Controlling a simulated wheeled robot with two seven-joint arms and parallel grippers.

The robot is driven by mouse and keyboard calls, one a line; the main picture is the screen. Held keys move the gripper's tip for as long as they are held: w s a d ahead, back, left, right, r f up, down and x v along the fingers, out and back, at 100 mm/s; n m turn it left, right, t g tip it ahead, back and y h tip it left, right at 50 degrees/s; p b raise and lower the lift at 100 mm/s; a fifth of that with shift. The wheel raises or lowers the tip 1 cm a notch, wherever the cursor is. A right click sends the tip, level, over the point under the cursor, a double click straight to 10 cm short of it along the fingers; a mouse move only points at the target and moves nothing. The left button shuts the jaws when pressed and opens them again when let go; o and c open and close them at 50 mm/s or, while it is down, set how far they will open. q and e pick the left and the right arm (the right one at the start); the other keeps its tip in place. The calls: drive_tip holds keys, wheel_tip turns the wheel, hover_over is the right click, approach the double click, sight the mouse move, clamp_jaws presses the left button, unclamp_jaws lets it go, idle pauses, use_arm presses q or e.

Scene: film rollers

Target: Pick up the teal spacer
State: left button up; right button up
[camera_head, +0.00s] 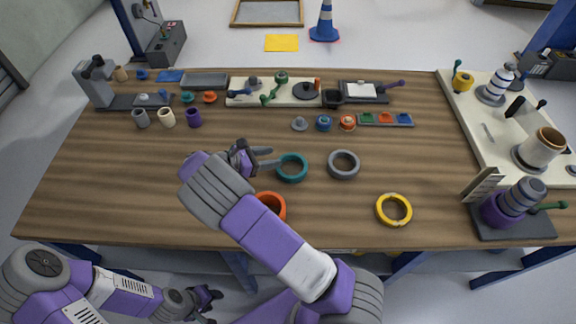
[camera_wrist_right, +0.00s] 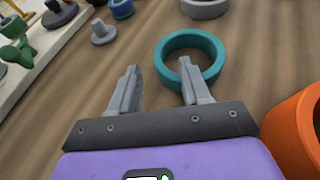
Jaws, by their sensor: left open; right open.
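The teal spacer (camera_head: 293,179) is a ring lying flat on the wooden table, near the middle. It also shows in the right wrist view (camera_wrist_right: 219,62). My right gripper (camera_head: 274,157) is open just left of the spacer, with nothing between its fingers. In the right wrist view its fingers (camera_wrist_right: 158,64) point towards the spacer; one fingertip overlaps the ring's opening and the other lies outside the ring. I cannot tell how high the fingertips are above it. My left gripper (camera_head: 210,300) is open and empty, low in front of the table.
An orange ring (camera_head: 280,209) lies close in front of the spacer, partly behind my right arm. A grey ring (camera_head: 344,177) lies to its right and a yellow ring (camera_head: 394,222) further right. Small parts and trays line the back. The table between the grey and yellow rings is clear.

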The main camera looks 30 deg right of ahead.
sight(291, 155)
drive_tip(key=b+x, duration=0.1)
drive_tip(key=x, duration=0.5)
drive_tip(key=shift+s+d+f+b, duration=0.1)
drive_tip(key=shift+f+b, duration=0.05)
drive_tip(key=shift+b, duration=0.15)
drive_tip(key=shift+c, duration=0.3)
clamp_jaws()
